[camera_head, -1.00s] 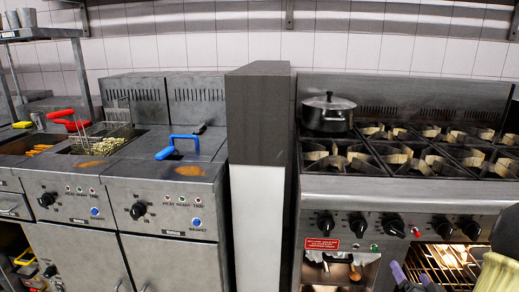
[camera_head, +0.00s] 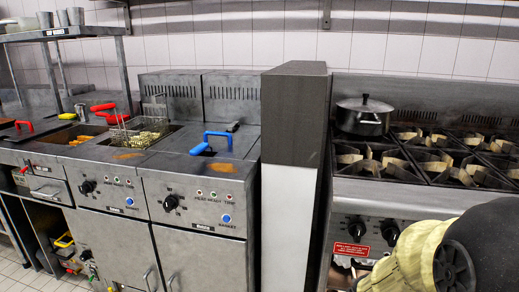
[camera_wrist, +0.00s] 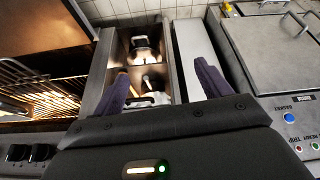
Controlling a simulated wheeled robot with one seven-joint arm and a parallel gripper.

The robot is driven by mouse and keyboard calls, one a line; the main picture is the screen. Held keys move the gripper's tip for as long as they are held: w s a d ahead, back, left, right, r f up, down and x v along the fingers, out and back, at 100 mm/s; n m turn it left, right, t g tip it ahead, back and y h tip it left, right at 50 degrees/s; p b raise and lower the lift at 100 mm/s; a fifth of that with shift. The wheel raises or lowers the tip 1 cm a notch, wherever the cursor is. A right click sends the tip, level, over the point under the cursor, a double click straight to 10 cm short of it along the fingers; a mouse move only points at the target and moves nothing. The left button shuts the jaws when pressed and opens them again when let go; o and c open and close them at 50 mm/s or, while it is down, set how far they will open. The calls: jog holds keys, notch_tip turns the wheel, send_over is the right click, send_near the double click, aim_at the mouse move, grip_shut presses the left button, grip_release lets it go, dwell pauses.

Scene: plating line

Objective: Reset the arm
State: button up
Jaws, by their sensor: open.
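My gripper (camera_wrist: 164,86) shows in the wrist view with its two dark purple fingers spread wide apart. It is open and nothing is held between the fingers. Behind the fingers is a narrow open compartment (camera_wrist: 110,65) with metal items and white pieces inside. In the head view, a yellowish and black part of my arm fills the lower right corner. My fingers do not show there.
A lidded pot (camera_head: 363,116) stands on the stove's back left burner. A lit oven rack (camera_wrist: 45,92) shows at left in the wrist view.

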jog(key=s+a+n+g, duration=0.1)
jog(key=s+a+g, duration=0.1)
jog(key=s+a, duration=0.25)
notch_tip(320, 180, up, 34)
jog(key=p, duration=3.3)
jog(key=shift+a+f+y, duration=0.15)
jog(key=shift+a+y, duration=0.25)
jog(key=shift+c, duration=0.3)
